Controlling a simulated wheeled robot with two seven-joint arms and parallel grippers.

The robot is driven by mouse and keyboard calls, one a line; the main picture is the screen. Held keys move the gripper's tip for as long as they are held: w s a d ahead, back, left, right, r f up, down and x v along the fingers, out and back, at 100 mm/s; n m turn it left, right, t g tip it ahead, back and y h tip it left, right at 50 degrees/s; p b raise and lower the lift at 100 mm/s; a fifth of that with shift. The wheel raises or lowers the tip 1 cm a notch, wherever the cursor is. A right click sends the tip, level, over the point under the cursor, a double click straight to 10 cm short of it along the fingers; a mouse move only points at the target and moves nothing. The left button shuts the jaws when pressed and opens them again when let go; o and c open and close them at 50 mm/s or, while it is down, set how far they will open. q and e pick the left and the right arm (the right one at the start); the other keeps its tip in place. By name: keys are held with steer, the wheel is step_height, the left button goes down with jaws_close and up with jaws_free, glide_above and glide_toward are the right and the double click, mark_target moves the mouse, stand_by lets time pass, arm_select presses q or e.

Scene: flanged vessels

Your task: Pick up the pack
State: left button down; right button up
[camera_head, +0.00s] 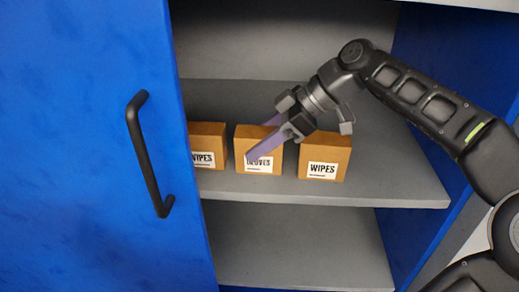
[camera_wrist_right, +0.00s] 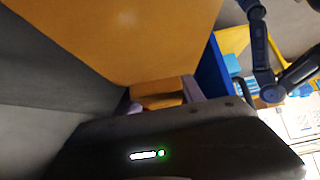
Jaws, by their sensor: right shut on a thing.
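Three brown packs stand in a row on the middle grey shelf in the head view. The middle pack (camera_head: 243,158) has a label reading GLOVES, partly covered by my gripper. The left pack (camera_head: 208,136) and the right pack (camera_head: 325,150) are labelled WIPES; the cabinet door covers part of the left one. My right gripper (camera_head: 262,140) comes from the upper right, and its purple fingers are shut on the GLOVES pack, which still appears to be at shelf level. In the right wrist view a large orange-brown surface (camera_wrist_right: 130,35) fills the area close to the camera. My left gripper is out of view.
A blue cabinet door (camera_head: 80,150) with a black handle (camera_head: 150,155) stands at the left. The middle shelf (camera_head: 400,185) has free room right of the packs. The lower shelf (camera_head: 300,245) looks empty. A blue side wall (camera_head: 430,45) bounds the right.

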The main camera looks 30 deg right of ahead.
mark_target(252, 133)
jaws_close()
steer(key=shift+r, duration=0.1)
steer(key=shift+r, duration=0.8)
steer(key=shift+s+a+r, duration=0.1)
steer(key=shift+s+r, duration=0.05)
steer(key=shift+r, duration=0.8)
steer(key=s+a+b, duration=0.1)
steer(key=s+a, duration=0.9)
steer(key=s, duration=0.4)
steer(key=shift+a, duration=0.35)
